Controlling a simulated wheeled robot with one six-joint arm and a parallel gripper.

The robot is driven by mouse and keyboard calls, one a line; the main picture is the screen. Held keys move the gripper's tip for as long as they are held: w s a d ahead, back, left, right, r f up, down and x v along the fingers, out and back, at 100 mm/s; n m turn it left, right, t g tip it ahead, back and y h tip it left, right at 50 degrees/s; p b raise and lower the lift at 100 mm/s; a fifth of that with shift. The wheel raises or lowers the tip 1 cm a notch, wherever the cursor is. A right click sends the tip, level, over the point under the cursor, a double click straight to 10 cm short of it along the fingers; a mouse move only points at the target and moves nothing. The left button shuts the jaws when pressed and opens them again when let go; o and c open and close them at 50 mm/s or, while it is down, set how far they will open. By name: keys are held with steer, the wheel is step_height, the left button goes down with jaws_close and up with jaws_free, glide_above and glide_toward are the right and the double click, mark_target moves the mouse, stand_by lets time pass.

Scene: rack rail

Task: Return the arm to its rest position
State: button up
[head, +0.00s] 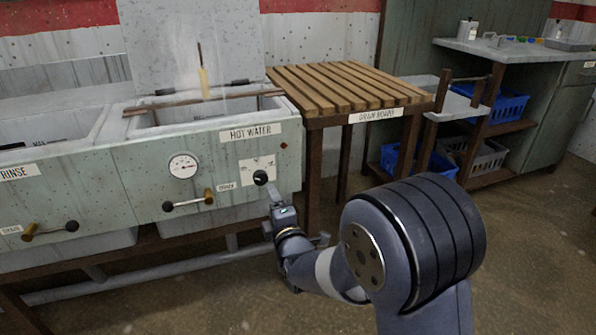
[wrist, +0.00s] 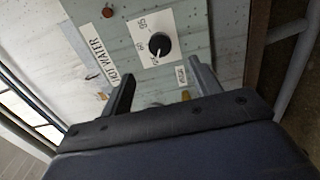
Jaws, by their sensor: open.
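My arm reaches from the lower right toward the front panel of the hot water sink (head: 235,150). My gripper (head: 275,198) is just in front of the panel, below and close to the black dial knob (head: 260,178). In the wrist view my gripper (wrist: 158,88) has its two fingers spread wide, with nothing between them. The knob (wrist: 159,44) shows beyond the fingertips on its white scale plate. I cannot tell from these views exactly how far the fingertips are from the panel.
A slatted drain board (head: 345,85) stands right of the sink. A lever handle (head: 190,203) and round gauge (head: 183,165) are on the panel left of the knob. A shelf unit with blue crates (head: 500,108) stands at back right. The floor (head: 530,230) at right is clear.

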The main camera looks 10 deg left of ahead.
mark_target(262, 180)
steer(key=shift+w, duration=0.1)
steer(key=b+x, duration=0.3)
steer(key=x, duration=0.7)
steer(key=shift+w+a, duration=0.15)
steer(key=shift+w, duration=0.15)
